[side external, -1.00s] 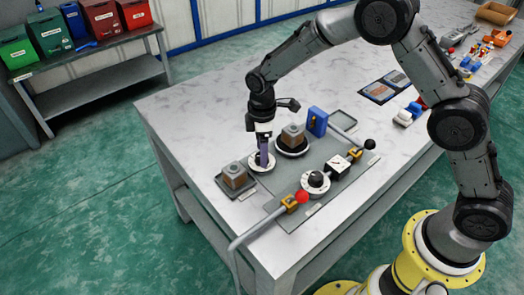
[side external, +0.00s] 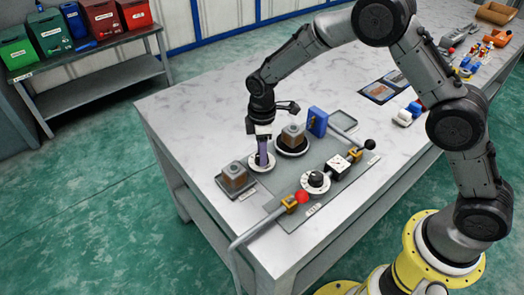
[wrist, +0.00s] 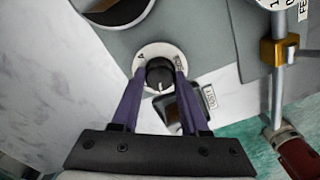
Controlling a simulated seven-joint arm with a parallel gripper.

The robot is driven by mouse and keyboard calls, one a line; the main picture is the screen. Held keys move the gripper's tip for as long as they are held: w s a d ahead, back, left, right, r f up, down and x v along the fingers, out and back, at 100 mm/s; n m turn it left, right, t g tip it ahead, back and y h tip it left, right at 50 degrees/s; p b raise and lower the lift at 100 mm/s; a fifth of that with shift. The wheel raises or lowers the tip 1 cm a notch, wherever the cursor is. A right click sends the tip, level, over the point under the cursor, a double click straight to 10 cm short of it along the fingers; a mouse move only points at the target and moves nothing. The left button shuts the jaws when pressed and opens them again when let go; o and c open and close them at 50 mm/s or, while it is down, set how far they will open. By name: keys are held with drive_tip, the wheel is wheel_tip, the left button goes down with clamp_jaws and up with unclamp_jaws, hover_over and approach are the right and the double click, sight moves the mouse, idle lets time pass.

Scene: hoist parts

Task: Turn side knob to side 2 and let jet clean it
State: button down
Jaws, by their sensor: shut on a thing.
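In the wrist view the side knob (wrist: 160,74) is black with a pale pointer line, on a round white dial (wrist: 150,51) with small marks that are hard to read. My gripper (wrist: 163,68) is shut on the knob, one purple finger on each side. The gripper (side external: 262,158) stands upright over the dial in the side external view, where the knob is hidden. A brown and grey block (side external: 292,134) sits on a black round turntable (side external: 293,149) just behind. The jet is not clearly identifiable; a blue block (side external: 318,122) stands beside the turntable.
A larger dial (side external: 316,182), a pipe with a red-ended valve (side external: 302,197) and a black-ball lever (side external: 370,144) lie in front and right. The table's left (side external: 185,120) is clear.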

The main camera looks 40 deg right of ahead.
drive_tip(key=m, duration=0.8)
idle(0.4)
drive_tip(key=shift+m, duration=0.5)
drive_tip(key=shift+c, duration=2)
unclamp_jaws()
wheel_tip(320, 180, up, 14)
